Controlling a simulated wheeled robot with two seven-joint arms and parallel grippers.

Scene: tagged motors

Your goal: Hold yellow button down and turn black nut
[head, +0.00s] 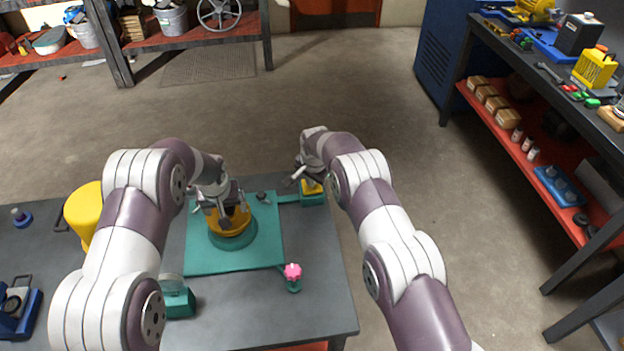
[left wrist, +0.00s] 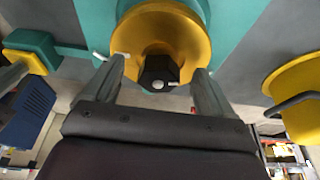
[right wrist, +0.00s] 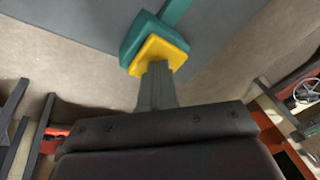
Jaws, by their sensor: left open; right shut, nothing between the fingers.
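The black nut (left wrist: 158,70) sits in the middle of a round yellow dish (left wrist: 185,35). In the head view the dish (head: 241,217) stands on a green base, and my left gripper (head: 222,208) is over it, hiding the nut. My left gripper (left wrist: 158,68) is open, with its fingers on either side of the nut; I cannot tell if they touch it. The square yellow button (head: 313,187) is on a green box at the table's far right. My right gripper (right wrist: 157,64) is shut and empty, its tips at the button (right wrist: 165,47), seemingly against it.
A green plate (head: 205,258) lies under the dish. A pink knob (head: 293,271) on a green post stands at the front right. A yellow bucket (head: 84,211) stands left of the plate. A green block (head: 179,303) is near my left arm.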

